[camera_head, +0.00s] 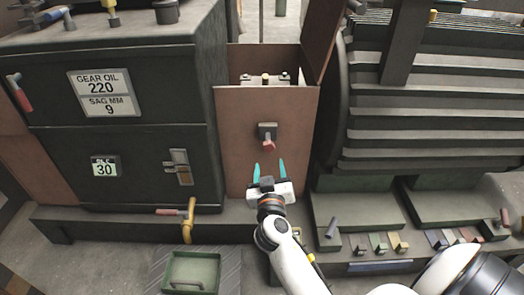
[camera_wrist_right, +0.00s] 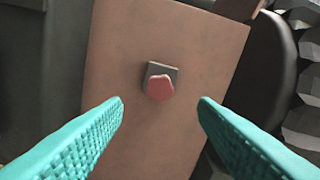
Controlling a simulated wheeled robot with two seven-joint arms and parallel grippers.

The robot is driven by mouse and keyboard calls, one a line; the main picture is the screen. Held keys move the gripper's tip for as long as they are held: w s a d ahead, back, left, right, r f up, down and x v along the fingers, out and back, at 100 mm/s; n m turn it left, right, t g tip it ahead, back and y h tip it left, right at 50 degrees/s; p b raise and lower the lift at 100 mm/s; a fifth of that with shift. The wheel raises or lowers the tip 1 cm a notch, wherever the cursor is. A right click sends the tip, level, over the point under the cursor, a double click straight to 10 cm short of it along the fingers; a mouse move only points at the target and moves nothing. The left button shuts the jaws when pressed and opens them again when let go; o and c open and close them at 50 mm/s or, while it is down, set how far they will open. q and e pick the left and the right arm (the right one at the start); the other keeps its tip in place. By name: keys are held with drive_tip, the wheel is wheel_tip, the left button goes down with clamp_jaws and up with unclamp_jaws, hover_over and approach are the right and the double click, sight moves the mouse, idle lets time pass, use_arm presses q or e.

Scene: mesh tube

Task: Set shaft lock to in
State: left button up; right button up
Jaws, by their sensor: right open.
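A small dark block with a red knob (camera_head: 268,144) sits on the front of a brown upright panel (camera_head: 240,120). No label on it can be read, so I cannot tell for sure that it is the shaft lock. My right gripper (camera_head: 269,168) is open and empty, its teal fingers pointing at the panel just below the knob. In the right wrist view the red knob (camera_wrist_right: 159,88) lies between and beyond the two fingertips, apart from them. My left gripper is not in view.
A ribbed motor casing (camera_head: 430,110) fills the right. A yellow bent handle (camera_head: 188,222) and a green tray (camera_head: 192,270) are low in front. Small coloured pieces (camera_head: 380,243) lie at lower right.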

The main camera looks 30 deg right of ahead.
sight(269, 149)
drive_tip(key=b+x, duration=0.1)
drive_tip(key=x, duration=0.9)
clamp_jaws()
drive_tip(key=shift+b+x, duration=0.7)
drive_tip(key=shift+x, duration=0.55)
drive_tip(key=shift+w+d+r, duration=0.1)
drive_tip(key=shift+w+d, duration=0.05)
drive_tip(key=shift+w, duration=0.15)
